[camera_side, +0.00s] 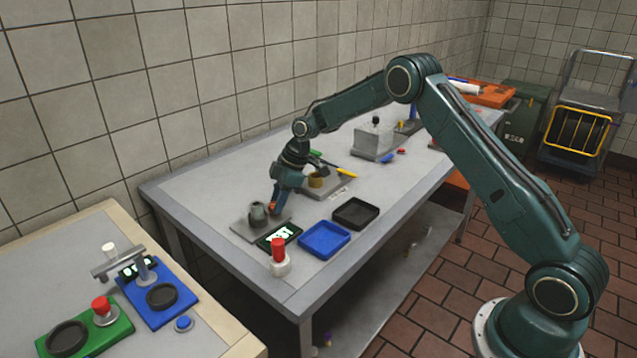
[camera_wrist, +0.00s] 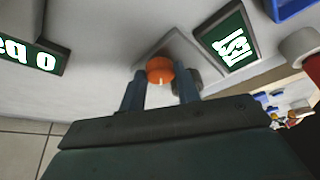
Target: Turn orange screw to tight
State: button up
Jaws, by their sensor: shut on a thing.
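The orange screw (camera_wrist: 160,70) shows as a rounded orange head between the two fingers of my gripper (camera_wrist: 160,90) in the wrist view. My gripper (camera_side: 273,207) is shut on it and points down at the table in the side view. There the orange screw (camera_side: 274,206) is a small orange patch at the fingertips, beside a grey cylinder (camera_side: 257,216) on a grey plate (camera_side: 243,231). The screw's lower part is hidden, and I cannot tell how tight it sits.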

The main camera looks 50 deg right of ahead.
jog(key=shift+m, duration=0.5)
jog(key=shift+s+a+m+t+h, duration=0.1)
jog(key=shift+m+t+h, duration=0.3)
jog(key=shift+m, duration=0.85)
jog(key=shift+s+a+m+t+h, duration=0.1)
jog(key=shift+m+t+h, duration=0.3)
jog(key=shift+m, duration=0.85)
jog(key=o, duration=1)
jog(key=shift+a, duration=0.15)
jog(key=shift+n, duration=0.3)
